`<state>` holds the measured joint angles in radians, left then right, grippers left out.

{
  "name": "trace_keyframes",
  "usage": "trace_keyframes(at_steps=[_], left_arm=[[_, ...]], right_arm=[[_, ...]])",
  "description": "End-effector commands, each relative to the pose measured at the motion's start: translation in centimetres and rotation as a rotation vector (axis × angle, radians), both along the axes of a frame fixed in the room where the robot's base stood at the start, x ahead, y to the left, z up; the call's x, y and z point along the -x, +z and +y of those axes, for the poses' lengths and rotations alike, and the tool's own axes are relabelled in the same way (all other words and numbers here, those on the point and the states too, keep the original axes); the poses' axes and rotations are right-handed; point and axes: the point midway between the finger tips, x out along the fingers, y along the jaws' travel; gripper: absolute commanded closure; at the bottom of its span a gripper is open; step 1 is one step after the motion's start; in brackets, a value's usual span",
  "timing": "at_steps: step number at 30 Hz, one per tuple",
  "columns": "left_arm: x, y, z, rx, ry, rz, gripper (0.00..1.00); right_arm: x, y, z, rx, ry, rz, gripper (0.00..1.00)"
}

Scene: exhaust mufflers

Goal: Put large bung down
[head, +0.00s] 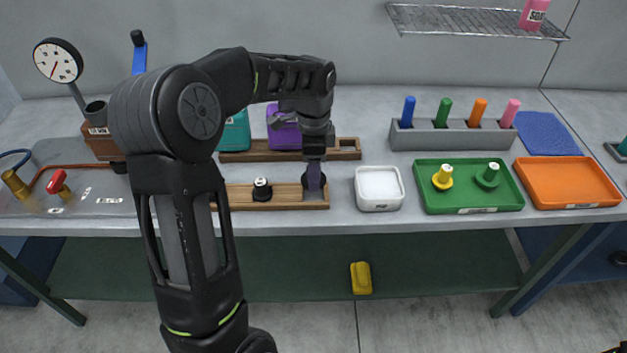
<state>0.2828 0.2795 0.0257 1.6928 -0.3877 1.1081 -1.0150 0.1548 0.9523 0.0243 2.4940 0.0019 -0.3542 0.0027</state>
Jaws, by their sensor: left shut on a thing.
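My left gripper (314,182) points down at the right end of the front wooden board (236,197). It is shut on a dark round bung (314,188), which I take to be the large bung. The bung is at the board's surface; I cannot tell whether it rests on it, and the fingers partly hide it. A smaller-looking black bung with a white top (262,189) stands on the same board to the left. My right gripper is not in view.
A white dish (379,203) stands close to the right of the gripper. Beyond it are a green tray (468,205) with yellow and green bungs and an orange tray (567,183). Purple and teal items stand at the back wooden rack (347,149). A grey holder (450,138) carries several coloured pegs.

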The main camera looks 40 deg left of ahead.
Motion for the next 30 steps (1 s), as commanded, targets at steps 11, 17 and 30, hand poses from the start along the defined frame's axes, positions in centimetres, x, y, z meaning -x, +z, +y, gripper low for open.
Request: trace_keyframes(at_steps=[11,17,30], left_arm=[[0.0,-3.6,0.0,-0.001,0.0,-0.001,1.0],[0.0,-3.7,0.0,-0.001,0.0,-0.001,1.0],[0.0,-4.6,0.0,0.0,0.0,0.0,0.39]], right_arm=[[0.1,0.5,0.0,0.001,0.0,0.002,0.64],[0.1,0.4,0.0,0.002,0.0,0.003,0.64],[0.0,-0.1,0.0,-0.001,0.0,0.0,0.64]])
